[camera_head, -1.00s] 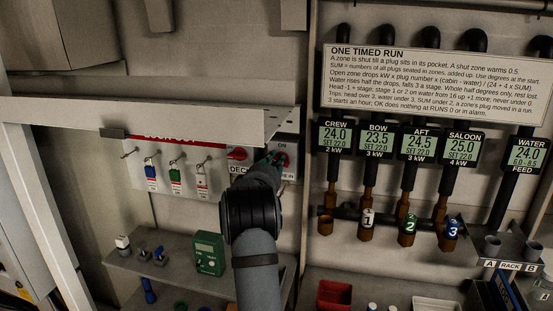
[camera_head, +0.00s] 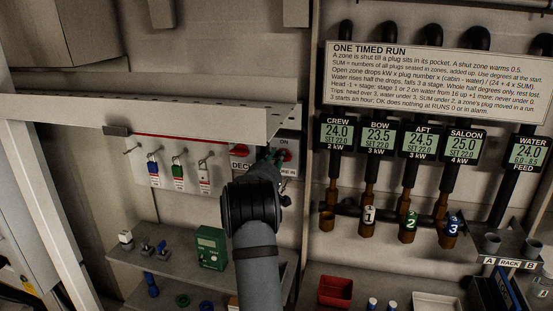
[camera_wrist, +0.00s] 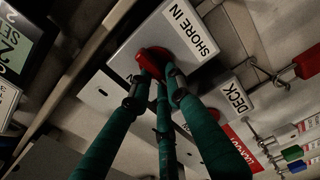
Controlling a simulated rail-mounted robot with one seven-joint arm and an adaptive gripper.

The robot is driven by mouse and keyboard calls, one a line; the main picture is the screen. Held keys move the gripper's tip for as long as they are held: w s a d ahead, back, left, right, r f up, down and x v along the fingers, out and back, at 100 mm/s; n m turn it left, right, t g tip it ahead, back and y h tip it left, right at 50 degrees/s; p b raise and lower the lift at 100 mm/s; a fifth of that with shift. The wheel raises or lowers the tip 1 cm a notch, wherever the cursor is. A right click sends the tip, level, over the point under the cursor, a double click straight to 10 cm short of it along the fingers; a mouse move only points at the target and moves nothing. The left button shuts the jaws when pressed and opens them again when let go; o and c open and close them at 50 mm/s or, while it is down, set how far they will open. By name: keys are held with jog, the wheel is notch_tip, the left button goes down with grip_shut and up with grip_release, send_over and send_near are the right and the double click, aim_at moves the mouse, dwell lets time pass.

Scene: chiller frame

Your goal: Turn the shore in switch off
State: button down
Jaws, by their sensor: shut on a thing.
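The shore in switch is a grey box with a red rotary knob. In the wrist view, the box (camera_wrist: 172,32) carries a "SHORE IN" label, and its red knob (camera_wrist: 154,56) sits at the green fingertips. My gripper (camera_wrist: 160,78) is shut on the knob. In the head view, the box (camera_head: 291,141) shows "ON" at its top, and the red knob (camera_head: 285,154) is partly behind my gripper (camera_head: 273,156). My fingers hide part of the knob, so I cannot tell which way it points.
The deck switch (camera_head: 240,151) with a red knob is close beside, on the left. Lockout padlocks (camera_head: 178,171) hang on hooks further left. A shelf-like grey panel (camera_head: 150,108) juts out above. A green meter (camera_head: 211,248) stands on the lower shelf.

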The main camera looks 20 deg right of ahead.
jog(key=c, duration=1.6)
grip_release()
jog(key=shift+c, duration=0.2)
jog(key=v, duration=1.2)
jog(key=x, duration=1.2)
